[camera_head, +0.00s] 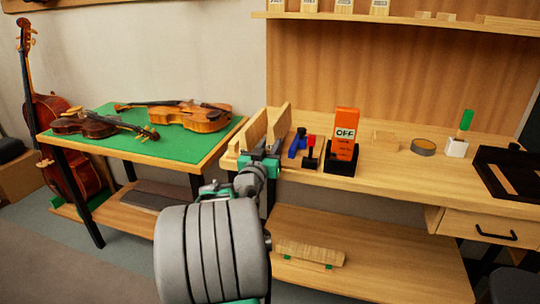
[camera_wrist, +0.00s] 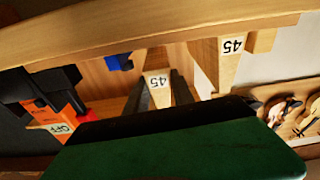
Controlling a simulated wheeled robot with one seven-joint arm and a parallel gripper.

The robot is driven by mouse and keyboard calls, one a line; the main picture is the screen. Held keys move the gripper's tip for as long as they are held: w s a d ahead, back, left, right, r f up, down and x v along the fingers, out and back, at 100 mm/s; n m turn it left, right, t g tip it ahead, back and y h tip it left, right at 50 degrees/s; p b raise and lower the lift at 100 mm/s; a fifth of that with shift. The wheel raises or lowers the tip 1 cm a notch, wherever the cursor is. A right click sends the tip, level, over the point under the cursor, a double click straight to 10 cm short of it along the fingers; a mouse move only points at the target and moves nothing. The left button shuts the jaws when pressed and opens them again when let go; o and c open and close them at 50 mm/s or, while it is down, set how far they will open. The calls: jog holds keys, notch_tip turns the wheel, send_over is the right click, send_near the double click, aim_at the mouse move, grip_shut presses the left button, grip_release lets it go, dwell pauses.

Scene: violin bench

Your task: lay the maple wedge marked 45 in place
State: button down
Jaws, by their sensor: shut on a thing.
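My gripper (camera_wrist: 161,88) shows two dark fingers in the wrist view, shut on the sides of a pale maple wedge (camera_wrist: 158,80) with a label reading 45. In the wrist view, another pale wooden piece (camera_wrist: 231,62) with its own 45 label stands to the right of the held wedge, with a gap between them. In the head view, my gripper (camera_head: 262,153) is at the left end of the bench, just in front of upright wooden pieces (camera_head: 279,122). The held wedge is mostly hidden there, and I cannot tell whether it touches the bench.
A green-topped table (camera_head: 190,152) with violins is to the left. A tin (camera_head: 423,147) and brush (camera_head: 464,122) sit farther right.

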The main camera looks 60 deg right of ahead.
jog(key=shift+a+f, duration=0.1)
jog(key=shift+f, duration=1.15)
jog(key=shift+f+b, duration=0.15)
jog(key=shift+b, duration=0.15)
jog(key=c, duration=1.5)
grip_release()
jog(key=shift+f, duration=0.15)
jog(key=shift+c, duration=0.2)
jog(key=o, duration=0.5)
jog(key=shift+c, duration=0.2)
